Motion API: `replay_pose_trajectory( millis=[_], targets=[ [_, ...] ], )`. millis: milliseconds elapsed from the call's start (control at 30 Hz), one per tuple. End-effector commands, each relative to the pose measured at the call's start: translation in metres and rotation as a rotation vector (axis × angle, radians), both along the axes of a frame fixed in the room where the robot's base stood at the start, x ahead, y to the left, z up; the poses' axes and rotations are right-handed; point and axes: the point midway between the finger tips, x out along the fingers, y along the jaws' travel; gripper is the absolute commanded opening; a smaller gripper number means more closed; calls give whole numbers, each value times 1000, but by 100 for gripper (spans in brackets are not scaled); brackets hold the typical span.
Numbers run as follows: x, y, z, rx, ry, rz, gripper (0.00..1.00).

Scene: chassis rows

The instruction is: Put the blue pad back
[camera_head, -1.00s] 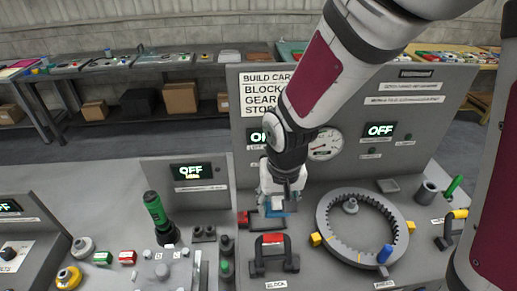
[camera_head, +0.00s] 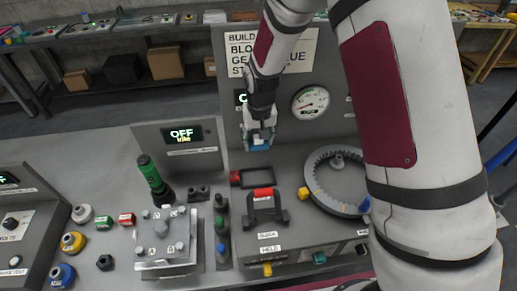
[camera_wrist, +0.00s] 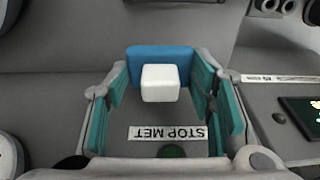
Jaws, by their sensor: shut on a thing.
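My gripper (camera_head: 259,138) is shut on the blue pad (camera_head: 257,148) and holds it up in front of the grey upright panel. In the wrist view the blue pad (camera_wrist: 190,57) has a white block-shaped grip (camera_wrist: 160,84) on it, between the teal fingers of my gripper (camera_wrist: 163,88). The lower side of the pad is hidden.
A grey toothed ring (camera_head: 316,172) lies to the right, partly behind my arm. A green-topped cylinder (camera_head: 152,177) and several dark posts stand left.

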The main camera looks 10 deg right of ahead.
Motion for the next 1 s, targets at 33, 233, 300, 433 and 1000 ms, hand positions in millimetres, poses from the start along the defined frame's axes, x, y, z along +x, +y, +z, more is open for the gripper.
replay_pose_trajectory(
  millis=[33, 233, 300, 433, 1000],
  targets=[
    [0, 0, -3, 0, 0, 0, 17],
    [-2, -1, -25, -1, 4, 0, 17],
    [-2, -1, -37, -1, 3, 0, 17],
    [1, 0, -46, 0, 0, 0, 17],
    [4, 0, -52, 0, -1, 0, 69]
  ],
)
